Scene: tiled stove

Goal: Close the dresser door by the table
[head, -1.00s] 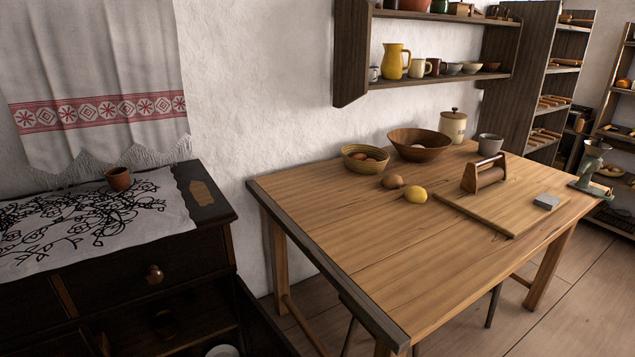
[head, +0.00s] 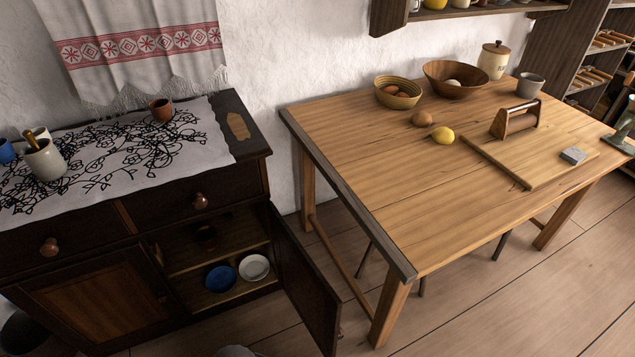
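The dark wooden dresser (head: 100,226) stands at the left against the wall. Its right-hand door (head: 304,285) is open, swung out toward me beside the table's left legs. The open compartment shows shelves with a blue bowl (head: 221,278) and a white bowl (head: 255,267). The dresser's left-hand door (head: 95,305) is shut. The wooden table (head: 370,170) stands to the right of the open door, with a narrow gap between them. Neither of my grippers shows in the head view.
On the dresser's cloth stand a clay cup (head: 161,109) and a white mortar (head: 44,160). The table bears bowls, a lemon (head: 443,135) and a cutting board (head: 525,160). A rounded grey object (head: 235,351) shows at the bottom edge. Floor is clear below the table's front.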

